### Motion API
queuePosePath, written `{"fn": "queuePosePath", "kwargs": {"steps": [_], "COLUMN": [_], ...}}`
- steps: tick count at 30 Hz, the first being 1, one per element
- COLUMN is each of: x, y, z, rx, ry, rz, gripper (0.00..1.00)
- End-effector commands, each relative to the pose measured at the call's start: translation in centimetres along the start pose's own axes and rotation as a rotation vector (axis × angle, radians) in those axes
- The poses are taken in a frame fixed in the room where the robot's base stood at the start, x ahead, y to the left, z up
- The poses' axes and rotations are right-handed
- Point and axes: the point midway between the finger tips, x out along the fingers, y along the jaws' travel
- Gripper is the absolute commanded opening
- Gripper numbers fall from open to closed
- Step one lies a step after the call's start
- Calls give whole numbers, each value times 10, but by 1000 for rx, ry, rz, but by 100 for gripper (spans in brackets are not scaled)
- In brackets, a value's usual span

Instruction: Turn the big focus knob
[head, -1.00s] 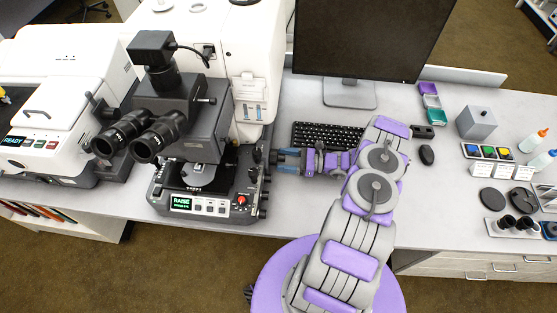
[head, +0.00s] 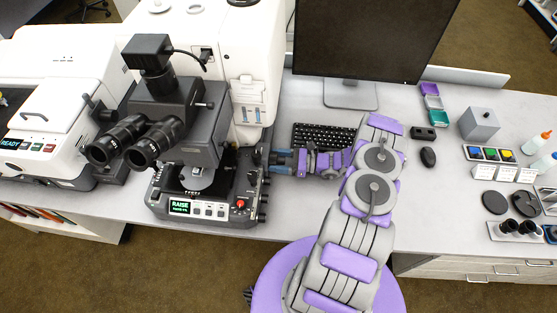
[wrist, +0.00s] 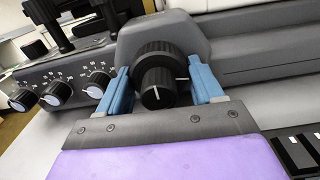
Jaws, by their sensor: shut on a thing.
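The microscope (head: 180,115) stands on the bench, left of my arm. In the wrist view its side carries a big ribbed focus knob (wrist: 153,49), with a smaller dark knob (wrist: 158,92) with a white line in front of it. My gripper (wrist: 160,75) has one blue finger on each side of the big knob and is shut on it. In the head view my gripper (head: 276,161) reaches the microscope's right side, and the knob is mostly hidden there. A small display (head: 180,206) on the microscope base reads "RAISE"; its lower line is too small to read surely.
Three smaller dials (wrist: 60,93) with white marks sit left of the knob in the wrist view. A keyboard (head: 325,136) lies behind my wrist, below the monitor (head: 370,40). A mouse (head: 428,157) and a grey box (head: 478,124) stand to the right.

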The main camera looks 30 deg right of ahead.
Motion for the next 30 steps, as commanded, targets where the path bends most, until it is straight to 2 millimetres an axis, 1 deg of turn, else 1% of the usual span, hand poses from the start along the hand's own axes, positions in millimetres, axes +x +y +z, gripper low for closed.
{"fn": "queuePosePath", "kwargs": {"steps": [8, 11, 22, 25, 30], "x": [-2, -2, -4, -4, -5], "y": [0, 0, 0, 1, 1], "z": [-1, -2, -3, -3, -4], "rx": [25, 74, 356, 400, 417], "ry": [-3, -2, 1, 2, 2], "rz": [5, 4, 1, 1, 0], "gripper": [36, 36, 36, 36, 36]}}
